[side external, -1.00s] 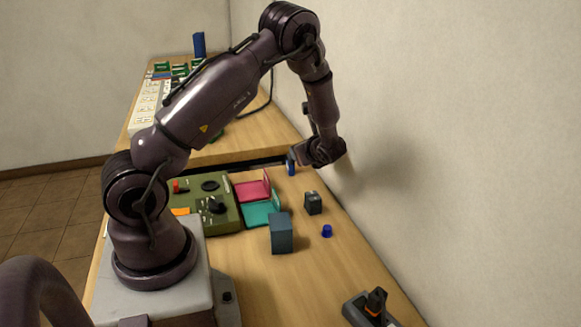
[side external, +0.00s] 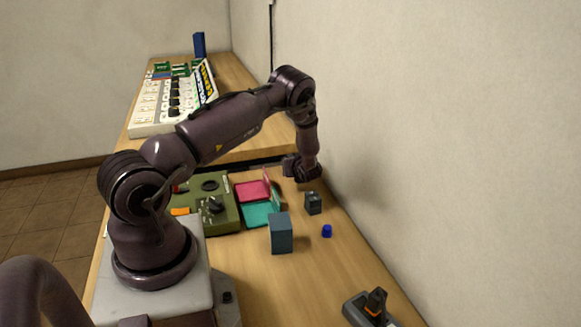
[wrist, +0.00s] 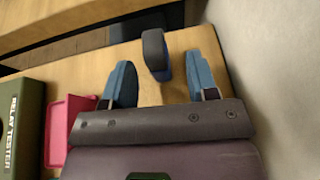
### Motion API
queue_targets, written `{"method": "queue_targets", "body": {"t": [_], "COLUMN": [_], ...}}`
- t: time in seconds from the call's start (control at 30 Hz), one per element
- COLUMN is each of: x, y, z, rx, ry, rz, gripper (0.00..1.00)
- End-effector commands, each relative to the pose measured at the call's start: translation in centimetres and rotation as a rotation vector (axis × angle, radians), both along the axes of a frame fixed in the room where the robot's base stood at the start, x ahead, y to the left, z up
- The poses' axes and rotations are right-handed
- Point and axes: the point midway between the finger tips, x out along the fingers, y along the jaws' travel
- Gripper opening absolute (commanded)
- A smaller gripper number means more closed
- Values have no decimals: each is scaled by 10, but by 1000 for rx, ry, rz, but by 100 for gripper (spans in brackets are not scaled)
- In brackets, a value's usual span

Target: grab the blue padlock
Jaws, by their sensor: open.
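A small upright object with a dark rounded face and a blue side, which looks like the blue padlock (wrist: 165,68), stands on the wooden table in the wrist view. My gripper (wrist: 159,60) is open, with one blue finger on either side of it. I cannot tell whether the fingertips reach around it or stop just short. No contact is visible. In the side view my gripper (side external: 300,172) is low over the far end of the near table, by the wall, and hides the padlock.
A green relay tester (side external: 220,213), a pink open case (side external: 251,191) and a teal one (side external: 258,213) lie left of my gripper. A dark block (side external: 313,203), a blue-grey box (side external: 281,234) and a blue cap (side external: 327,231) stand nearer. The wall (side external: 400,150) is close on the right.

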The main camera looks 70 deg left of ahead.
Motion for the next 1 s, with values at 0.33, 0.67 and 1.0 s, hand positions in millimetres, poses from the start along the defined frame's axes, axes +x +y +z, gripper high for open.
{"method": "queue_targets", "body": {"t": [0.33,0.67,1.0], "x": [-1,-1,-1], "y": [36,36,36], "z": [-21,-20,-20], "rx": [-1,0,1], "ry": [0,0,-1], "rz": [1,1,1], "gripper": [53,28,0]}}
